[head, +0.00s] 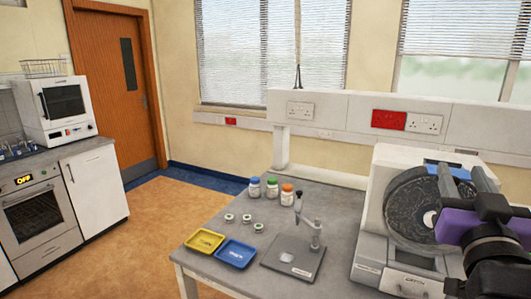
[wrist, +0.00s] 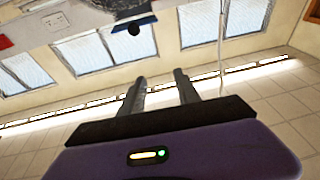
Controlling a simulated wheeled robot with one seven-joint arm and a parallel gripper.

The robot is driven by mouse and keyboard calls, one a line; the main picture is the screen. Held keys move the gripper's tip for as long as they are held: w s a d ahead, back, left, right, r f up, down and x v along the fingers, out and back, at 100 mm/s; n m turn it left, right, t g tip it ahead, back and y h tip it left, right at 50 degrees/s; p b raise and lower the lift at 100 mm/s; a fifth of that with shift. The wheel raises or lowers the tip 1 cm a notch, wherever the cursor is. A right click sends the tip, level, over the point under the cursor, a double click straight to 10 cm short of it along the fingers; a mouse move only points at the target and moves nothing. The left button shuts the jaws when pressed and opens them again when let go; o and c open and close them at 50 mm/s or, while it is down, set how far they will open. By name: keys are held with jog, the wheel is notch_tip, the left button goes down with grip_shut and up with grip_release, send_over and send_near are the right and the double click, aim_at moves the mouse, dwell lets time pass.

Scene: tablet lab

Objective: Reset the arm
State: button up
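My gripper (head: 460,170) is at the right of the head view, in front of the large grey machine with a dark round drum. Its two dark fingers point up and stand apart, with nothing seen between them. The wrist view also shows my gripper (wrist: 160,78) with parted, empty fingers. My purple wrist and dark arm links run to the lower right in the head view. The wrist view is strongly tilted and shows windows (wrist: 90,52) and pale tiles beyond the fingers.
The grey machine (head: 372,222) stands close behind my arm. On the bench (head: 215,215) are a yellow tray (head: 204,241), a blue tray (head: 236,254), a grey stand (head: 293,258), three bottles (head: 271,189) and three small pots (head: 246,218). Open floor (head: 165,215) lies left of the bench.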

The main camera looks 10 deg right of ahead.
jog(key=s+a+f+n+t+y, duration=0.1)
jog(key=s+a+f+n+y, duration=0.35)
jog(key=f, duration=0.45)
jog(key=s+a+f+n+t+y, duration=0.1)
jog(key=s+a+f+y, duration=0.2)
jog(key=s+a+f, duration=0.45)
jog(key=s+a+f+g+y, duration=0.1)
jog(key=s+a+f+g, duration=0.1)
jog(key=s+f, duration=0.6)
jog(key=s+a+f+g+y+b, duration=0.1)
jog(key=s+a+f+g, duration=0.2)
jog(key=s+f, duration=0.6)
jog(key=s+a, duration=0.1)
jog(key=s, duration=0.4)
jog(key=shift+f, duration=0.3)
